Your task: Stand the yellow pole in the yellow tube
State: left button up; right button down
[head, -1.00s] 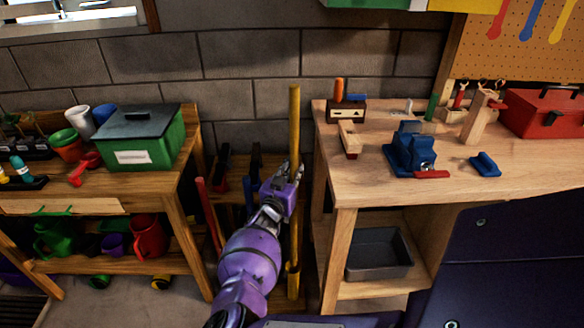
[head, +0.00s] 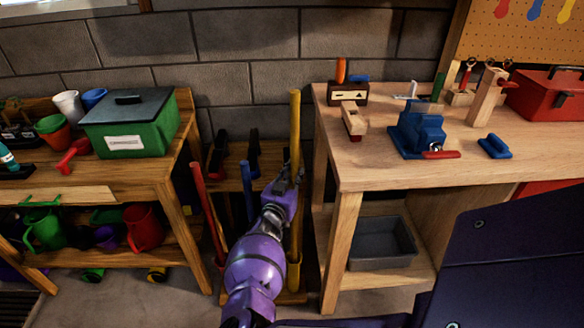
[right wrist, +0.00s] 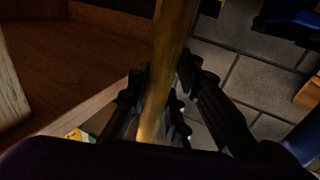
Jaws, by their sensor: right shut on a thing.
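The yellow pole (head: 295,125) stands upright in the gap between the two benches. My right gripper (head: 288,180) is shut on it around mid-height; in the right wrist view the pole (right wrist: 170,50) passes between the dark fingers (right wrist: 165,100). The yellow tube (head: 293,275) stands low on the rack, in line below the pole. The pole's lower end meets the tube's mouth in the head view; I cannot tell how deep it sits inside. My left gripper is not in view.
A red pole (head: 207,205) and a blue pole (head: 249,190) stand in the rack left of my arm. The workbench (head: 375,177) with a blue vise (head: 419,135) is close on the right. A bench with a green box (head: 130,125) is on the left.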

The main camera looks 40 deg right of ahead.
aim_at(293, 184)
jog(key=shift+f+b, duration=0.9)
jog(key=shift+f, duration=0.6)
pick_arm(q)
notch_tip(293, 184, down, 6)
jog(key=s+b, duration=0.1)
jog(key=b, duration=0.3)
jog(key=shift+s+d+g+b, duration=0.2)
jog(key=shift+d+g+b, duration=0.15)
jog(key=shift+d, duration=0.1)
pick_arm(e)
notch_tip(293, 184, down, 6)
jog(key=shift+f, duration=0.2)
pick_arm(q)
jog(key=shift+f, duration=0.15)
pick_arm(e)
jog(key=shift+f, duration=0.1)
